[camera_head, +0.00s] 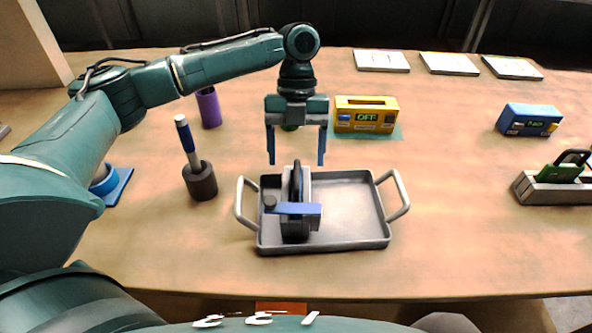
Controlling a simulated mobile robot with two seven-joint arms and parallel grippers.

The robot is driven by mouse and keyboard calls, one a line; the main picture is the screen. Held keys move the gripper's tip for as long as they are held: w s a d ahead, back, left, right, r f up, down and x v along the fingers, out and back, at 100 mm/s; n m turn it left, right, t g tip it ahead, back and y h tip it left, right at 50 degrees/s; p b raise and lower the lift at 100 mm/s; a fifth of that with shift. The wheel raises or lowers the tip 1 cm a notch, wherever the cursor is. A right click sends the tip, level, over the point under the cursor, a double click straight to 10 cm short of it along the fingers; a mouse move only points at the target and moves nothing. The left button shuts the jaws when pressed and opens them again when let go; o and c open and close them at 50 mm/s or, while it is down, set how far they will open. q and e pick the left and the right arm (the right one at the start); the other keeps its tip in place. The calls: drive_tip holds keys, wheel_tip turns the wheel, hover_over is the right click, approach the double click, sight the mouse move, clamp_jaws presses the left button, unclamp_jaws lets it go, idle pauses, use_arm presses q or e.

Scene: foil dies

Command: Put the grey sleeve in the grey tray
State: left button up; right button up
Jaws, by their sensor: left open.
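The grey tray (350,215) stands on the table in front of me, with a light handle at each side. A grey block-like piece with a black upright handle and a blue bar across its front (297,208) sits inside the tray's left half. It looks like the grey sleeve, but I cannot be sure. My left gripper (296,161) is open and empty, fingers pointing down. In the picture it is just above the top of this piece, near the tray's back edge, and no contact shows. My right gripper is not in view.
A yellow box marked OFF (366,115) stands behind the tray. A dark cup with a blue-handled tool (201,181) and a purple cylinder (209,108) are left. A blue box (529,120) and a grey holder with a green piece (555,190) are right. The tray's right half is clear.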

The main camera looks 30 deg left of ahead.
use_arm(q)
drive_tip(key=v, duration=0.7)
drive_tip(key=shift+s, duration=0.1)
